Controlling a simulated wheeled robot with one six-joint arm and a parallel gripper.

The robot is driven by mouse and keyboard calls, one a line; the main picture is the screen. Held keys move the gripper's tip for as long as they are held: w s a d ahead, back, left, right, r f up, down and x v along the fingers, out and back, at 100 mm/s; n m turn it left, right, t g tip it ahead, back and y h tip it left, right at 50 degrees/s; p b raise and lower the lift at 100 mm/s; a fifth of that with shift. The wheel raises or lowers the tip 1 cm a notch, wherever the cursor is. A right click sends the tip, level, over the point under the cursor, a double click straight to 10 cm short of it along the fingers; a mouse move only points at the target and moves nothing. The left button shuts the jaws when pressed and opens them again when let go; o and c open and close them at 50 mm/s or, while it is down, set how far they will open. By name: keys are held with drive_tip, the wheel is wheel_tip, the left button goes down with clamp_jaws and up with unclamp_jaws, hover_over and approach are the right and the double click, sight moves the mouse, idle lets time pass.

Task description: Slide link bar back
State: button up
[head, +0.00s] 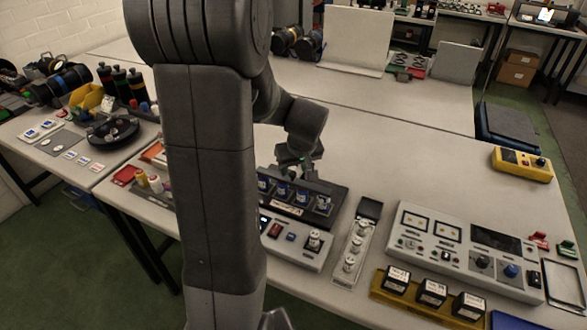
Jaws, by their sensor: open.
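My gripper (293,172) is in the middle of the head view, pointing down, small and dark, with its jaws open. It is just above the back of a black fixture (338,207) that holds a row of small blue-and-white cylinders (301,197). A dark bar-like part runs along the row behind the cylinders; I cannot tell for certain that it is the link bar. Whether the fingers touch anything is too small to tell. My arm hides the fixture's left end.
A grey control box (296,245) stands in front of the fixture. To its right are a narrow tray of white knobs (337,280), a large control panel (418,243) and a yellow rack (400,304) with black blocks. The table behind the panel is clear up to a yellow box (522,163).

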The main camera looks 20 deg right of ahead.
sight(298, 169)
drive_tip(key=shift+x, duration=1)
clamp_jaws()
drive_tip(key=shift+w+d+b, duration=0.45)
drive_tip(key=shift+w+d, duration=0.55)
drive_tip(key=shift+d, duration=0.2)
drive_tip(key=shift+w+d+b, duration=0.45)
drive_tip(key=shift+w+d, duration=0.55)
drive_tip(key=shift+d, duration=0.2)
drive_tip(key=shift+r, duration=0.1)
